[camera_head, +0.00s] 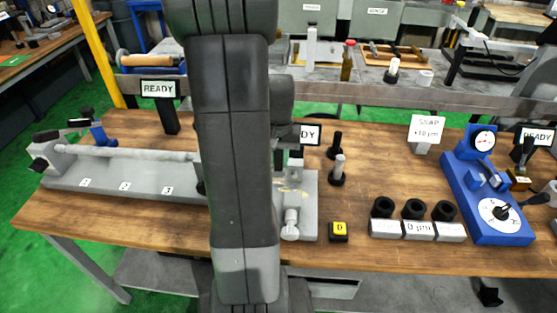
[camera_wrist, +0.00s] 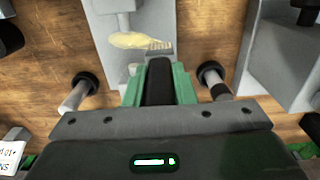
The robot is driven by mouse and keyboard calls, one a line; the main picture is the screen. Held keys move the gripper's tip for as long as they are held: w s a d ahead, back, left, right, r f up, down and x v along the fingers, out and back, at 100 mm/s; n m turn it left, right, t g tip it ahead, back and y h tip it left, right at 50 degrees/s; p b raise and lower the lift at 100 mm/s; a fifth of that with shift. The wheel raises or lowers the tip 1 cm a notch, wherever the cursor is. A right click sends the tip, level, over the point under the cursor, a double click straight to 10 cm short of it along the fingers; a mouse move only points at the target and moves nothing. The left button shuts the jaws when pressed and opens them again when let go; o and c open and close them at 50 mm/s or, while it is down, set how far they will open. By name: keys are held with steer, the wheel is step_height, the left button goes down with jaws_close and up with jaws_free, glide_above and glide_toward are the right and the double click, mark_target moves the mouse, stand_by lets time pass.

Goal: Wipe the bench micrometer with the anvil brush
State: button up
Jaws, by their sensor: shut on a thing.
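The grey device (camera_head: 307,205), which looks like the bench micrometer, stands on the bench right of the centre, partly hidden by my arm. A pale yellow patch shows on it. In the wrist view its grey body (camera_wrist: 112,30) lies under my fingertips, with a yellow patch (camera_wrist: 135,40) ending in a comb-like edge. My gripper (camera_wrist: 158,80) has green fingers shut on a dark, narrow thing (camera_wrist: 158,92), apparently the anvil brush. Its tip is close to the patch; whether it touches cannot be told. In the head view my arm hides the gripper.
Two small posts (camera_head: 338,170) (camera_head: 335,145) stand right of the grey device. A yellow-topped block (camera_head: 339,232), a row of grey blocks (camera_head: 417,230) and a blue dial gauge (camera_head: 487,195) are farther right. A long grey fixture (camera_head: 120,178) lies left. Bare wood shows along the front.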

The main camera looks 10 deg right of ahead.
steer(key=shift+r+p, duration=1.2)
steer(key=shift+r, duration=0.7)
